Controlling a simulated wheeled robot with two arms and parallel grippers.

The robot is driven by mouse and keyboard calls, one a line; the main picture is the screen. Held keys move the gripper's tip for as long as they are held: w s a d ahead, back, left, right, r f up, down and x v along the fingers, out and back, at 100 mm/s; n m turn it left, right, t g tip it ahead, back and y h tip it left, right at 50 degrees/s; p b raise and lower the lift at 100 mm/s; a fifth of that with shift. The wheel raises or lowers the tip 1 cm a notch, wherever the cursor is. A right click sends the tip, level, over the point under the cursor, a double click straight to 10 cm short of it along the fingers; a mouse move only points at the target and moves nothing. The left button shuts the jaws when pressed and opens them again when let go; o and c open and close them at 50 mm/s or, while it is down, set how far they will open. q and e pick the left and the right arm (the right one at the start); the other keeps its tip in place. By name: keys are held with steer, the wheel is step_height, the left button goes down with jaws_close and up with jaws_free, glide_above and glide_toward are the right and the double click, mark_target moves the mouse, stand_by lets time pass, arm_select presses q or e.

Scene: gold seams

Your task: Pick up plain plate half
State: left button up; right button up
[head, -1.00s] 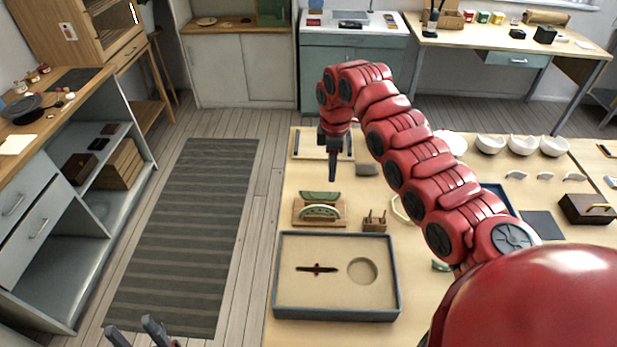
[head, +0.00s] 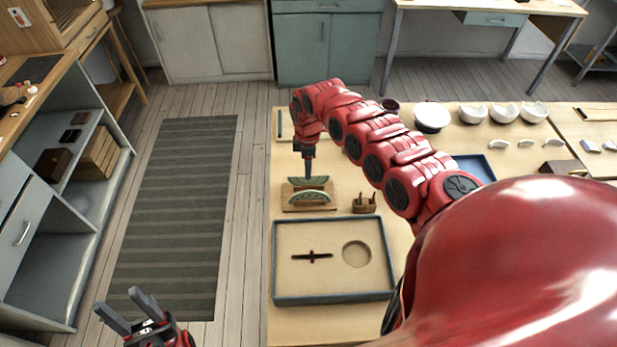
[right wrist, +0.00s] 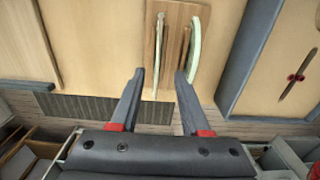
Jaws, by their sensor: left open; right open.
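Two green plate halves stand on edge in a wooden rack (head: 290,206). The far half (head: 294,184) is partly behind my right gripper (head: 308,174); the near half (head: 305,198) shows a pale rim. I cannot tell which is the plain one. Contact is not visible. My left gripper (head: 117,300) is open and empty over the floor at lower left.
A grey-rimmed tray (head: 283,298) with a dark brush-like tool (head: 312,257) and a round recess lies in front of the rack. A small wooden holder (head: 364,204) stands right of the rack. White bowls (head: 473,115) stand farther right.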

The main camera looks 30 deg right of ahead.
mark_target(309, 182)
steer(key=shift+a+f, duration=0.1)
steer(key=shift+f, duration=0.3)
steer(key=f+p, duration=0.1)
steer(key=f, duration=0.3)
steer(key=shift+w, duration=0.2)
steer(key=shift+f+p, duration=0.3)
steer(key=shift+f, duration=0.1)
steer(key=shift+f, duration=0.2)
steer(key=shift+c, duration=0.3)
jaws_close()
